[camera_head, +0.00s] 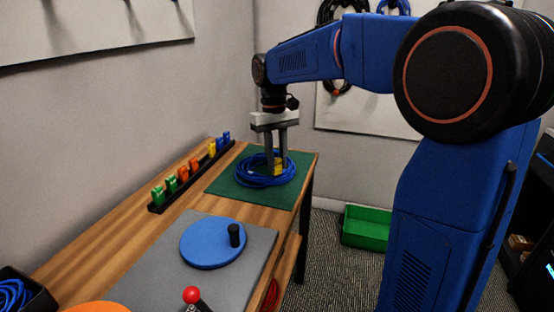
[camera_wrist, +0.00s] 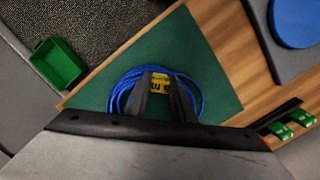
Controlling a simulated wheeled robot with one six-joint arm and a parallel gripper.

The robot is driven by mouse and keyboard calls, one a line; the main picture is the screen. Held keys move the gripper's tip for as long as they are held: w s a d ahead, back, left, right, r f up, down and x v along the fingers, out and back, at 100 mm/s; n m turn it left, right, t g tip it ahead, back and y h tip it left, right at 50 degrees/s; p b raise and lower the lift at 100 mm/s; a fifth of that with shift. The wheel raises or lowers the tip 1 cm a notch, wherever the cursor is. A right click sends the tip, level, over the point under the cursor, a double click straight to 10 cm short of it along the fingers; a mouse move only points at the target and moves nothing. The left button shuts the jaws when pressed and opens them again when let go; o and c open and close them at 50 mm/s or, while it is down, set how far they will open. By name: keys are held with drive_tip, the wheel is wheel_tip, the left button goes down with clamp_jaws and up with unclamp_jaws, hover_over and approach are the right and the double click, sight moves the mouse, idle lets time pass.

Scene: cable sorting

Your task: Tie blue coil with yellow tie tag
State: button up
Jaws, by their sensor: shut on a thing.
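The blue coil (camera_head: 244,173) lies on the green mat (camera_head: 222,182) at the far end of the wooden bench. It also shows in the wrist view (camera_wrist: 122,92), around my fingertips. My gripper (camera_head: 276,170) points down over the coil and is shut on the yellow tie tag (camera_head: 278,163). The tag (camera_wrist: 160,81) shows dark lettering between my fingers in the wrist view. It is at the coil's side, low down by the cable. I cannot tell whether it wraps the cable; my fingers hide part of it.
A black rack (camera_head: 157,207) of green, orange, yellow and blue tags runs along the wall side. A blue disc (camera_head: 205,247) with a black knob sits on a grey mat (camera_head: 250,262). A green bin (camera_head: 366,228) stands on the floor. Cables hang on a wall board (camera_head: 340,110).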

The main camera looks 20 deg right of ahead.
drive_tip(key=shift+f, duration=0.35)
idle(0.8)
drive_tip(key=o, duration=1.1)
drive_tip(key=shift+c, duration=0.2)
wheel_tip(320, 180, up, 17)
drive_tip(key=w, duration=0.2)
drive_tip(key=s+d+f+m+t, duration=0.1)
drive_tip(key=s+d+f+t, duration=0.2)
drive_tip(key=s+f, duration=0.9)
drive_tip(key=s+d+f+t, duration=0.3)
drive_tip(key=s+f, duration=1)
drive_tip(key=s, duration=0.6)
drive_tip(key=shift+s+d+m, duration=0.15)
drive_tip(key=shift+m, duration=0.25)
